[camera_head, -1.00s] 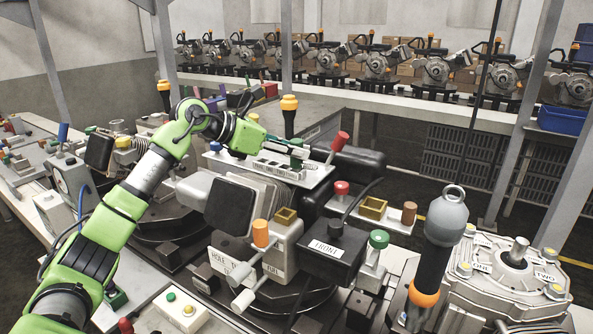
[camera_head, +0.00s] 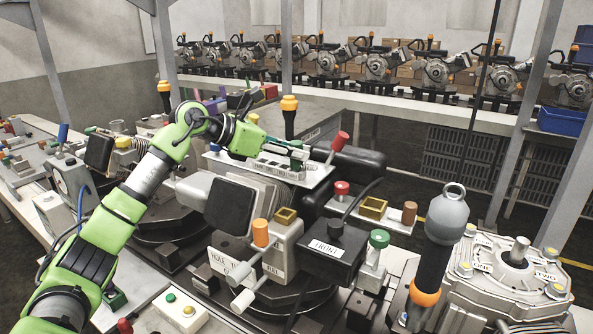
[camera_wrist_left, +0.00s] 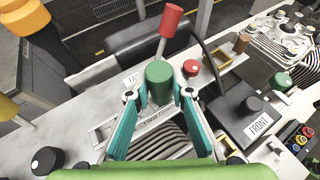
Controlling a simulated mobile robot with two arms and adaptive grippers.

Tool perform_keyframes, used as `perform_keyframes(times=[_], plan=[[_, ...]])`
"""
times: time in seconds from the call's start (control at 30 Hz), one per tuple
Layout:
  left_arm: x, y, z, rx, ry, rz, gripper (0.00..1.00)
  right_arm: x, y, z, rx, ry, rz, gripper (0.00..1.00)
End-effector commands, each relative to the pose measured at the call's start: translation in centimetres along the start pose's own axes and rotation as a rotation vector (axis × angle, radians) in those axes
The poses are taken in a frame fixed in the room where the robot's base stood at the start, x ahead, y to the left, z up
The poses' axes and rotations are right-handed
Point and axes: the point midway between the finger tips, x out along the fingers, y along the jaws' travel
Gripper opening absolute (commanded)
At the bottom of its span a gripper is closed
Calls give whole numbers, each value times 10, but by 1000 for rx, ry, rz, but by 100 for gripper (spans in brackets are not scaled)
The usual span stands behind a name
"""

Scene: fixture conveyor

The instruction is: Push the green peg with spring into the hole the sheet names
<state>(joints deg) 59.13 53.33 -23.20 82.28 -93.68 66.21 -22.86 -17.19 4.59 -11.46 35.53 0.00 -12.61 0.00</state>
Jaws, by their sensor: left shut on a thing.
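The green peg (camera_wrist_left: 159,80) shows its round top between the teal fingers of my left gripper (camera_wrist_left: 159,94) in the left wrist view. The fingers are shut on it, one on each side. Its lower part and the spring are hidden. In the head view, my left gripper (camera_head: 298,147) is over the white plate (camera_head: 318,177) at the centre. In the wrist view the plate carries a label reading "TWO" (camera_wrist_left: 158,124), below the peg in the picture. A white sheet (camera_head: 226,261) in the head view reads "HOLE T", the rest hidden behind a handle.
A red-knobbed lever (camera_head: 339,142) stands close to the right of the gripper. An orange-topped post (camera_head: 289,112) rises behind it.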

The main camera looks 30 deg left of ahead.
Motion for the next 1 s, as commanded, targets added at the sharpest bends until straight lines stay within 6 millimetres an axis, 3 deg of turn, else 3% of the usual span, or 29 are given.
perform_keyframes(times=[0.13, 0.17, 0.23, 0.67, 1.0], plan=[[4, -2, -9, -4, 21, -8, 0, 0, 0, 0, 0, 0, 0, 40], [4, -2, -9, -5, 22, -8, 23, 0, 0, 0, 0, 0, 0, 40], [4, -2, -9, -5, 21, -8, 40, 0, 0, 0, 0, 0, 0, 40], [-4, 0, -6, -3, 13, -2, 40, 0, 0, 0, 0, 0, 0, 40], [-69, 1, -6, -3, 16, 0, 40, 0, 0, 0, 0, 0, 0, 40]])
